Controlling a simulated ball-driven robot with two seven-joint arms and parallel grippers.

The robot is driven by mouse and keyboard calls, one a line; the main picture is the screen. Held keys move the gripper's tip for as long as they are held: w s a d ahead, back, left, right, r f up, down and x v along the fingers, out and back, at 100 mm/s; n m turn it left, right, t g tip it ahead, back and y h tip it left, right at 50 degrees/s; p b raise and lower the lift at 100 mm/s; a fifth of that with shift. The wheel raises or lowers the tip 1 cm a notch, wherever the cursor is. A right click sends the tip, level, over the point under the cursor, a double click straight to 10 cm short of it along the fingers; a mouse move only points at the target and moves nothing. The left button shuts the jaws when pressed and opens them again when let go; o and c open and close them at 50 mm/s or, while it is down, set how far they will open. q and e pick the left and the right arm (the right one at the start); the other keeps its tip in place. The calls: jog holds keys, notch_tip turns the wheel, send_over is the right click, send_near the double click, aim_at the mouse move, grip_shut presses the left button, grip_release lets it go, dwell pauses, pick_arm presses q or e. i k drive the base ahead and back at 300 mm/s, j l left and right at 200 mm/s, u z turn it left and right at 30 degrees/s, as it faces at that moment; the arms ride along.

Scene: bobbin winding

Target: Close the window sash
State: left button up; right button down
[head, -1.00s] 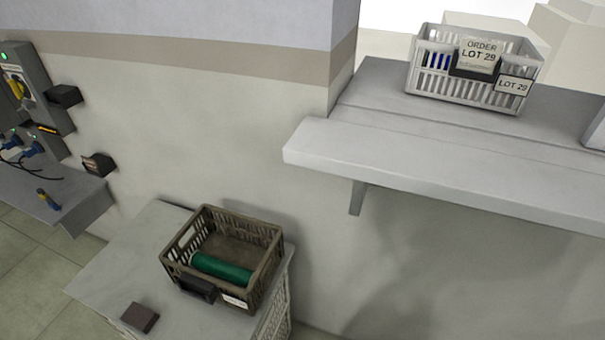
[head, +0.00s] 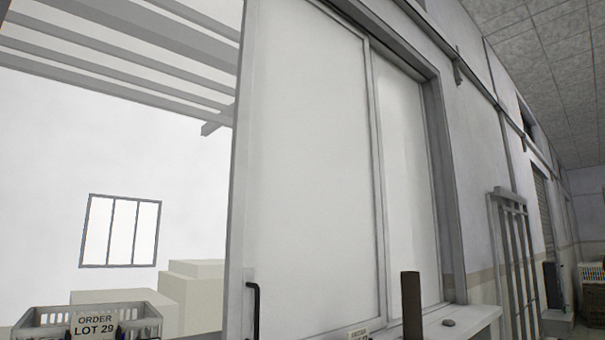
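The window sash (head: 305,170) is a tall pale panel in a grey frame. It stands in the middle of the head view, and the opening to its left is uncovered. A dark vertical handle (head: 253,310) sits low on its left edge. Behind it to the right is another pale pane (head: 405,185), beside the grey window jamb (head: 443,190). Neither of my grippers is in view.
A white crate (head: 150,320) with an "ORDER LOT 29" card stands at the lower left. A dark upright post (head: 411,305) and a small dark object (head: 448,323) are at the sill (head: 475,318). A grey barred rack (head: 515,265) leans on the right wall.

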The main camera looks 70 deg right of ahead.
aim_at(311, 224)
jog(key=z, duration=2.35)
jog(key=i+l+z, duration=0.15)
jog(key=i, duration=0.2)
jog(key=i+l+z, duration=0.3)
jog(key=i, duration=0.4)
